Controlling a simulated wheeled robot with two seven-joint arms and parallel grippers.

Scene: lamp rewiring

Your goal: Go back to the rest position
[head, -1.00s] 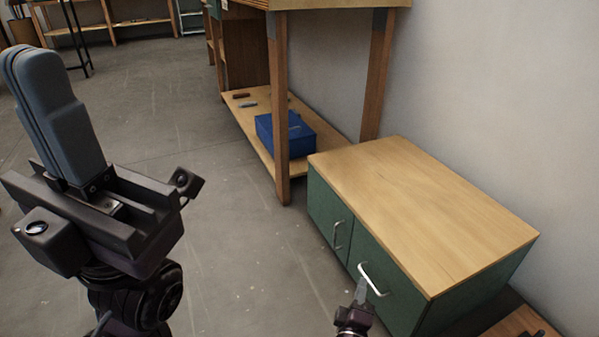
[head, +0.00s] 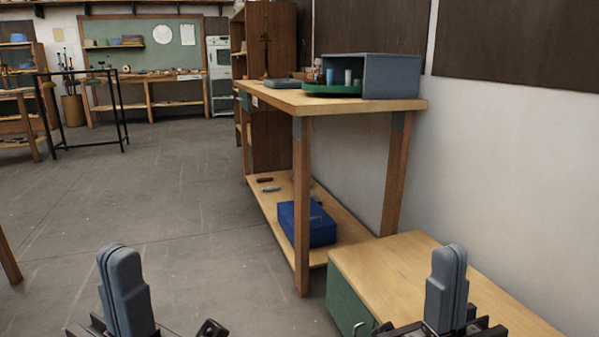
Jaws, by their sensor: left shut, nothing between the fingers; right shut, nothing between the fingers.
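My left gripper (head: 125,290) is at the bottom left of the head view, pointing up, over the grey floor. Its fingers are together and hold nothing. My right gripper (head: 446,288) is at the bottom right at about the same height, also pointing up. Its fingers are together and empty. It shows in front of the low green cabinet (head: 347,307) with the wooden top and hides part of it. Neither gripper visibly holds any object.
A wooden workbench (head: 300,103) stands ahead, with a grey open box (head: 392,76) and a green round tray (head: 331,89) on top. A blue box (head: 307,224) is on its lower shelf. A black metal frame (head: 83,142) stands at left. The floor between is clear.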

